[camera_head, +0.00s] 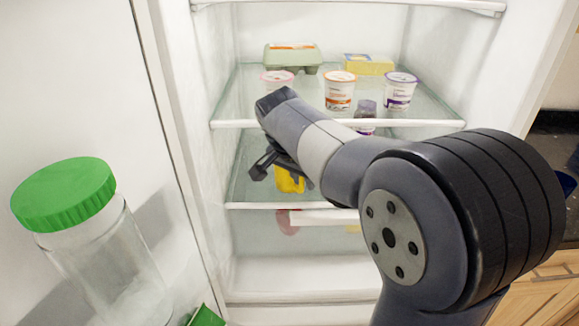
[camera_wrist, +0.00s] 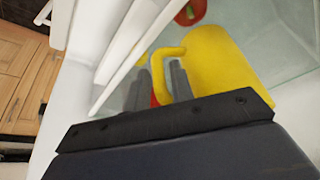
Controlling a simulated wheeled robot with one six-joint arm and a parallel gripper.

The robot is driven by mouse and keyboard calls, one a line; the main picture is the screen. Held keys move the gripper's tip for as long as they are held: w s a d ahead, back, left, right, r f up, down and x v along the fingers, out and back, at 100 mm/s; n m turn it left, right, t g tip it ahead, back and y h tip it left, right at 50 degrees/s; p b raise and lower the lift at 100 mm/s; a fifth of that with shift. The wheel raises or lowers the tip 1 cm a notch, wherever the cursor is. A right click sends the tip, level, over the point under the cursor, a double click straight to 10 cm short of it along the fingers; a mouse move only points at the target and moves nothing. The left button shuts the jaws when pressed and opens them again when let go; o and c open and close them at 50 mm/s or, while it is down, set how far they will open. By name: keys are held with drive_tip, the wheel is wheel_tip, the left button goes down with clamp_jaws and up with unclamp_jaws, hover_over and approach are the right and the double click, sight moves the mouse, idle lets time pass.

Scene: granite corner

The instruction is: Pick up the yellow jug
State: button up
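The yellow jug (camera_head: 289,181) stands on the middle glass shelf of the open fridge, partly hidden behind my arm in the head view. In the wrist view the jug (camera_wrist: 222,68) fills the upper right, with its handle (camera_wrist: 168,52) pointing left. My gripper (camera_head: 272,167) is at the jug. In the wrist view the two fingers of my gripper (camera_wrist: 161,85) are apart, one on each side of the handle, with a visible gap. Whether either finger touches the handle is hard to tell.
A glass shelf above holds an egg carton (camera_head: 293,57), a yellow box (camera_head: 368,65) and several tubs, such as a white one (camera_head: 401,90). A green-lidded jar (camera_head: 65,195) is at the left, by the door. White shelf edges (camera_wrist: 128,48) run close to my gripper.

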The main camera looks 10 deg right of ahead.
drive_tip(key=shift+w+f, duration=0.1)
drive_tip(key=shift+f, duration=0.05)
drive_tip(key=shift+c, duration=0.2)
clamp_jaws()
drive_tip(key=shift+r, duration=0.2)
idle(0.3)
